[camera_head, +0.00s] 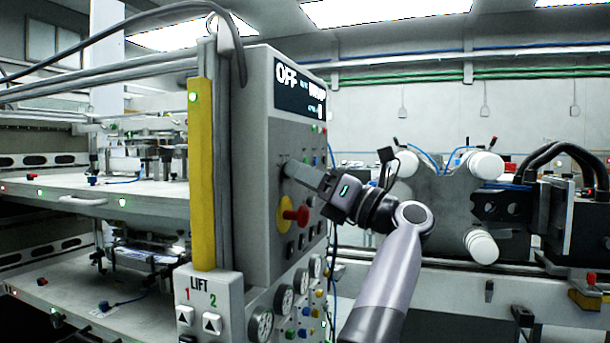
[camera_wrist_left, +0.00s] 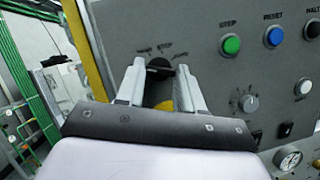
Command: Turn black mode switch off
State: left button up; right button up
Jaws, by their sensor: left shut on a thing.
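The black mode switch (camera_wrist_left: 158,68) is a dark round knob with a bar on the grey control panel (camera_wrist_left: 215,75), with small lettering above it. My left gripper (camera_wrist_left: 160,74) has one finger on each side of the knob and is shut on it. In the head view my left gripper (camera_head: 288,169) reaches the panel face from the right and largely hides the switch. The display (camera_head: 298,92) at the panel's top reads "OFF" at its left. My right gripper is in neither view.
A red stop knob on a yellow base (camera_head: 297,213) sits just below my left gripper. Green (camera_wrist_left: 231,44) and blue (camera_wrist_left: 274,37) buttons and a grey knob (camera_wrist_left: 249,102) lie right of the switch. A yellow strip (camera_head: 202,170) runs along the cabinet's left edge.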

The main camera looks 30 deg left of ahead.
pick_arm(q)
jog(key=shift+r, duration=0.1)
jog(key=o, duration=1)
jog(key=shift+o, duration=0.2)
jog(key=v, duration=0.7)
